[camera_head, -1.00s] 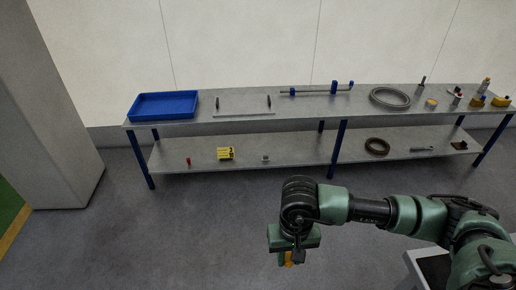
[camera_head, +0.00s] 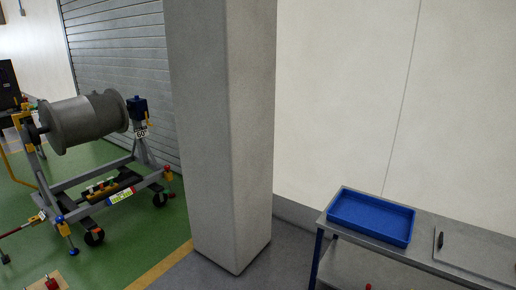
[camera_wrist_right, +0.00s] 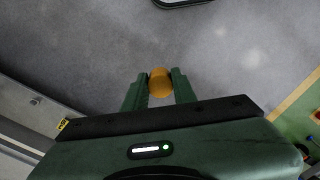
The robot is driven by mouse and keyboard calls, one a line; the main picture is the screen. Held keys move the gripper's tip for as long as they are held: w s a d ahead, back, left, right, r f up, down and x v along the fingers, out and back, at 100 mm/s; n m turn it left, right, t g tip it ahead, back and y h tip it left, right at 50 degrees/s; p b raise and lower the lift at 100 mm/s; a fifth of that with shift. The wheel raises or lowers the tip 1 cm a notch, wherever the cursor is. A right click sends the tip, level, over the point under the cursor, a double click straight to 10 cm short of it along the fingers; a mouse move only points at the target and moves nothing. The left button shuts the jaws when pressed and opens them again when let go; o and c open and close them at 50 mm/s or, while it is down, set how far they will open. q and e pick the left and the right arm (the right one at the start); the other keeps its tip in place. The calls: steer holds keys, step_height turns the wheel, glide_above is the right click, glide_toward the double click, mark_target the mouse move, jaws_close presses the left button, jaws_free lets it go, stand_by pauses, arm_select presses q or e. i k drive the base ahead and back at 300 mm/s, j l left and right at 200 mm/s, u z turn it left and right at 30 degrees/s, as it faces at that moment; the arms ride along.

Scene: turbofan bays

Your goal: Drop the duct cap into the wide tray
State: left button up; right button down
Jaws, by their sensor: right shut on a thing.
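The duct cap (camera_wrist_right: 160,82) is a round orange-yellow piece in the right wrist view. My right gripper (camera_wrist_right: 160,86) is shut on it, with a green finger on each side, above grey floor. The wide tray (camera_head: 371,217) is blue and shallow with raised walls, and its inside looks empty. It stands on the left end of the metal bench at the lower right of the head view. Neither gripper shows in the head view now. My left gripper is in no view.
A grey pillar (camera_head: 222,130) stands left of the bench (camera_head: 456,240). Further left, a wheeled engine stand (camera_head: 110,190) carries a grey cylinder (camera_head: 86,118) on green floor. A flat plate with a dark handle (camera_head: 440,240) lies right of the tray. Grey floor is clear between pillar and bench.

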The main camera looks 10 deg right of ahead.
mark_target(373, 219)
steer(key=i+j, duration=0.1)
steer(key=i, duration=0.75)
steer(key=i+j+z, duration=0.1)
steer(key=i, duration=0.75)
steer(key=i+j, duration=0.15)
steer(key=i, duration=0.7)
steer(key=i+l+z, duration=0.15)
steer(key=i+z, duration=0.2)
steer(key=z, duration=0.15)
steer(key=i+z, duration=0.45)
steer(key=i+j+z, duration=0.15)
steer(key=z, duration=0.35)
steer(key=i+j+z, duration=0.3)
steer(key=z, duration=0.15)
steer(key=i+j+z, duration=0.15)
steer(key=i+z, duration=0.25)
